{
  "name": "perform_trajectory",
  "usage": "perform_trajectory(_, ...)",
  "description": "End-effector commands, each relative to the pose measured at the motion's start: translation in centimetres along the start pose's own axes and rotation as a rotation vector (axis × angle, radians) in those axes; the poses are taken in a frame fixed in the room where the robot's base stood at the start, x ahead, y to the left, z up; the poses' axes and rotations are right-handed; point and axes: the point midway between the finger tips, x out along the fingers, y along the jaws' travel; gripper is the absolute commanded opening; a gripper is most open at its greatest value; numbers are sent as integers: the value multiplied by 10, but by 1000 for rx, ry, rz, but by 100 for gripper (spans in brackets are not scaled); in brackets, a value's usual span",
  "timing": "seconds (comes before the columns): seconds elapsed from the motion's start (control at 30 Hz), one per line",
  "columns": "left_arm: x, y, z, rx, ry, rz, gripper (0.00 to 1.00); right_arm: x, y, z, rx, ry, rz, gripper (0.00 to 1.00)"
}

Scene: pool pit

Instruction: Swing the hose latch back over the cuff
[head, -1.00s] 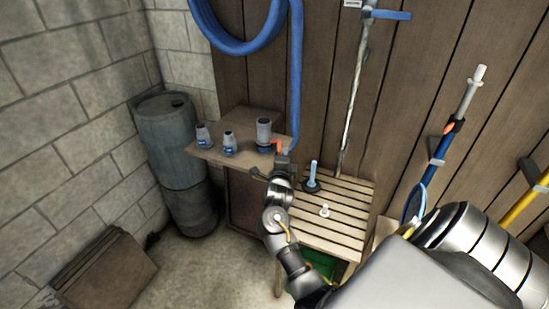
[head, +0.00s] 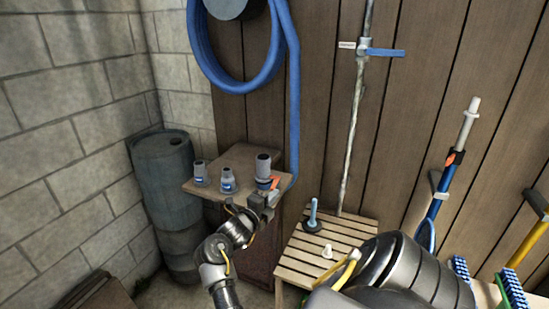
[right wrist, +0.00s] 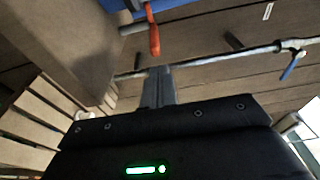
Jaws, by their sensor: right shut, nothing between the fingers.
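The orange hose latch (head: 275,183) sits at the right side of a grey fitting (head: 263,166) with a blue band, on the corner of a small wooden shelf, where the blue hose (head: 293,110) comes down. In the right wrist view the latch (right wrist: 153,35) points away from the blue-and-grey fitting, towards my fingers. My right gripper (head: 269,197) is shut and empty, just in front of and below the latch. Its closed fingers (right wrist: 158,85) show in the wrist view with a gap to the latch. I cannot tell how the latch lies against the cuff. My left gripper is not in view.
Two more grey fittings (head: 228,181) stand on the shelf (head: 200,190) to the left. A slatted bench (head: 312,257) with a blue-handled plunger-like item (head: 312,215) is to the right. A blue barrel (head: 168,175) stands behind left. A pipe (head: 355,130) runs up the wall.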

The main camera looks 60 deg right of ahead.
Motion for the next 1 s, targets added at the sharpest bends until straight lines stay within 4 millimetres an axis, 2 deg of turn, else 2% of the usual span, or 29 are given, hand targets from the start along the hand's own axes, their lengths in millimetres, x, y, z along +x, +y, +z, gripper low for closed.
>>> perform_trajectory(0.2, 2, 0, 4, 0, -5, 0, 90, -34, 2, -1, -2, 4, 4, 0)
perform_trajectory(0.4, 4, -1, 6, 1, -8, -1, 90, -52, 4, -2, -8, 8, 5, 0)
perform_trajectory(0.83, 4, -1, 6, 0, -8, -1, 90, -57, 4, -2, -9, 6, 3, 0)
perform_trajectory(1.0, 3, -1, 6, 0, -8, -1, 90, -48, 3, -1, -9, 4, 2, 0)
